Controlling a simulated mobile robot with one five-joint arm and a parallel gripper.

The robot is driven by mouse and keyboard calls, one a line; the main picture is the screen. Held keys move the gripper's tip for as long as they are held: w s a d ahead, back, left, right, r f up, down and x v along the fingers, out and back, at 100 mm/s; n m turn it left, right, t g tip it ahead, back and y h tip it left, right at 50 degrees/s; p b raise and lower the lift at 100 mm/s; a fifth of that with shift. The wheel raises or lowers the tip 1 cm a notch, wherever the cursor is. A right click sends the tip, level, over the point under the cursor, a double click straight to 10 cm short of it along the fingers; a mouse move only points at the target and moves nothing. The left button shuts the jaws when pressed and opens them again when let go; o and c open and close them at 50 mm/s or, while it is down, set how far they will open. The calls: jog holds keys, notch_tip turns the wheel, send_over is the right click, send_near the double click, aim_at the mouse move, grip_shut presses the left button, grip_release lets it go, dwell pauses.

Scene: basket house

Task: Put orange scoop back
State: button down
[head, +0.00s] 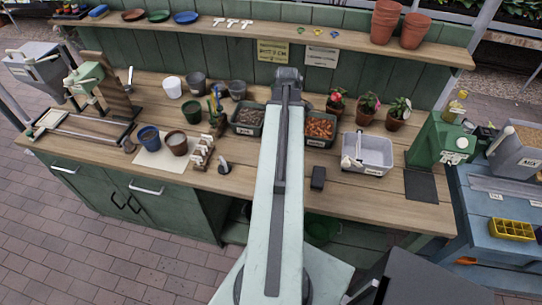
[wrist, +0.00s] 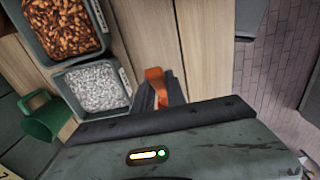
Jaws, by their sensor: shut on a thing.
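The orange scoop (wrist: 154,74) shows as a short orange piece between the dark fingers of my gripper (wrist: 160,92) in the wrist view. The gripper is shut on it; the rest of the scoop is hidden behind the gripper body. It is over the wooden bench (wrist: 195,35), and I cannot tell how high. A bin of white granules (wrist: 125,112) and a bin of brown bark (wrist: 102,40) are to its left. In the head view my arm hides the gripper and the scoop.
A green scoop (wrist: 40,118) is beside the white-granule bin. In the head view, a grey tub (head: 367,170) and several potted flowers are right of my arm. Pots (head: 148,137) are at left. A small orange thing (head: 467,261) lies by the blue table (head: 480,222).

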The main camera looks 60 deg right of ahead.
notch_tip(320, 180, down, 10)
jog(key=b, duration=1)
jog(key=shift+f, duration=0.15)
jog(key=shift+r, duration=0.2)
jog(key=shift+f, duration=0.15)
jog(key=c, duration=1.4)
grip_release()
jog(key=shift+o, duration=0.2)
notch_tip(320, 180, up, 13)
jog(key=p, duration=1.2)
jog(key=shift+f+p, duration=0.2)
jog(key=shift+p, duration=0.2)
jog(key=shift+f, duration=0.1)
